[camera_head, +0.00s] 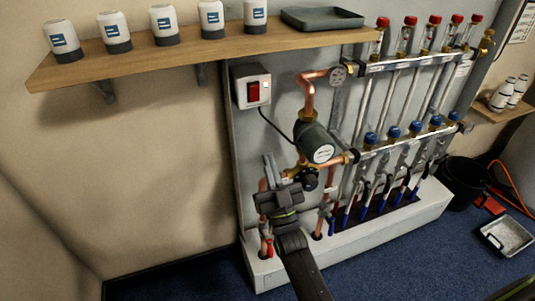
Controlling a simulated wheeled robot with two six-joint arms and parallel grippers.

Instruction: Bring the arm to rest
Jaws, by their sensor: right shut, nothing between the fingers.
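My right gripper (270,160) is in front of the lower left of the manifold panel, its fingers pointing up. It is shut and empty. My dark right arm reaches up to it from the bottom edge. The gripper overlaps the copper pipe (308,98) run below the dark pump (315,143); I cannot tell whether it touches the pipes behind it. The manifold's upper bar (400,63) carries red-capped flow meters, and its lower bar (405,141) carries blue caps. My left gripper is not in view.
A wooden shelf (190,55) with several white canisters and a grey tray (322,18) is above. A switch box (251,86) with a red switch is on the panel. A black bucket (462,182) and a metal tray (507,236) are on the blue floor at right.

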